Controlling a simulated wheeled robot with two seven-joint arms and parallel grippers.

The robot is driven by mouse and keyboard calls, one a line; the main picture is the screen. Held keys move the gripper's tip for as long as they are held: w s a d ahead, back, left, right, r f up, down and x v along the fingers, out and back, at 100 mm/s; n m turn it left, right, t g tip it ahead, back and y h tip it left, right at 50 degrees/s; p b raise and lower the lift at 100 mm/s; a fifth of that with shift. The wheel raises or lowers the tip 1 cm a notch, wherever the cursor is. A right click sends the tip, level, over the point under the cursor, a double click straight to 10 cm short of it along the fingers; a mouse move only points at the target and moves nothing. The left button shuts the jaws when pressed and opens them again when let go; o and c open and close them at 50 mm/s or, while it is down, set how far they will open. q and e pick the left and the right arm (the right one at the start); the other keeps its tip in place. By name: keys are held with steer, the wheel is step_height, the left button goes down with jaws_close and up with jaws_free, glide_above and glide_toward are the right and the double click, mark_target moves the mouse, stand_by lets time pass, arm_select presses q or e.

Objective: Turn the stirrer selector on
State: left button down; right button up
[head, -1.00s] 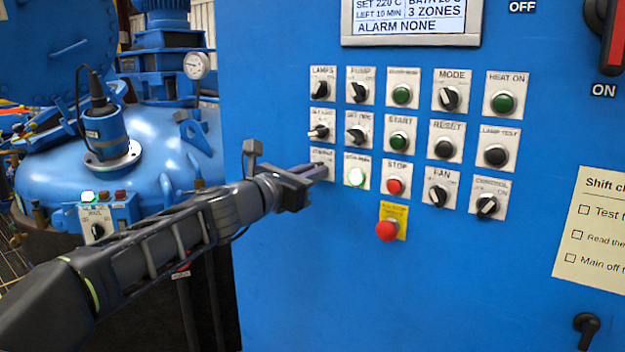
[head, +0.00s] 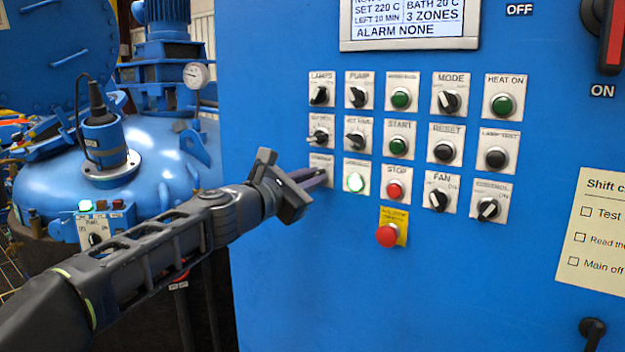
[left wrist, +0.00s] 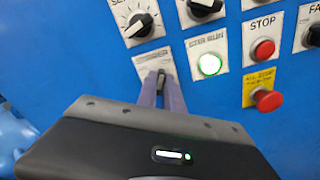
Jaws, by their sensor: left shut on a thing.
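The stirrer selector is the lowest switch of the leftmost column on the blue panel. Its pale label plate (head: 320,162) shows above my gripper in the head view, and its plate and dark knob (left wrist: 161,78) show in the left wrist view. My left gripper (head: 322,177) reaches the plate from the left. In the left wrist view its two purple fingers (left wrist: 161,92) are shut around the knob, one on each side. The fingers hide part of the knob, so its exact angle is hard to tell. My right gripper is not in view.
A lit green-white lamp (head: 355,182) sits just right of the selector, then the red stop button (head: 395,190). A red emergency button (head: 387,236) on yellow is below. Another selector (head: 319,137) is directly above. The panel below the controls is clear.

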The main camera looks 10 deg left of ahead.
arm_select(q)
steer(key=c, duration=1.5)
jaws_free()
steer(key=shift+s, duration=0.15)
steer(key=b+v, duration=0.1)
steer(key=v, duration=0.6)
steer(key=shift+s+a, duration=0.1)
steer(key=shift+s, duration=0.15)
